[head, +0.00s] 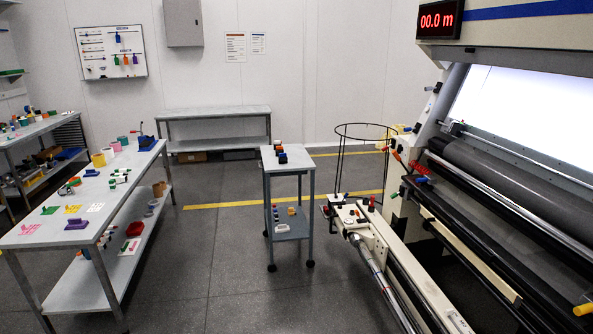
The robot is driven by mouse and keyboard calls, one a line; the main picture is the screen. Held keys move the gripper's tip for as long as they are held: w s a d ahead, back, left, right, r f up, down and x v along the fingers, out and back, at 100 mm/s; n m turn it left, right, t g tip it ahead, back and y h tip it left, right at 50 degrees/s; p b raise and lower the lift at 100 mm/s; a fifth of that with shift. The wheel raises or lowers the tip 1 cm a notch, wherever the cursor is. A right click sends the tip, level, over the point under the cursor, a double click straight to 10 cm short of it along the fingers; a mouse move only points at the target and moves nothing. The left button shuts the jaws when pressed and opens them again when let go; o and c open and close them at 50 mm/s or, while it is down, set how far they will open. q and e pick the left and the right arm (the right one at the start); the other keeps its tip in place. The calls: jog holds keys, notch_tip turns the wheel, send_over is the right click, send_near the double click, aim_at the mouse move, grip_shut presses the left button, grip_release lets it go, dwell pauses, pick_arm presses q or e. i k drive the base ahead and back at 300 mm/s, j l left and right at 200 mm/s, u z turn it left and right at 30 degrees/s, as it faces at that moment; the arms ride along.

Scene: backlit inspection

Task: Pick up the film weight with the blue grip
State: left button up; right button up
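Neither of my grippers is in the head view. A small blue piece (423,180) sits at the left end of the inspection machine (520,185), just below a red one (417,167). I cannot tell whether either is a film weight.
A long grey table (70,207) with tapes and small items stands at the left. A low bench (215,113) is against the back wall. A black wire hoop bin (366,130) stands behind the machine's front arm. Grey floor (220,235) is clear between table and trolley.

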aim_at(283, 158)
jog(key=i+z, duration=0.1)
jog(key=i, duration=1.75)
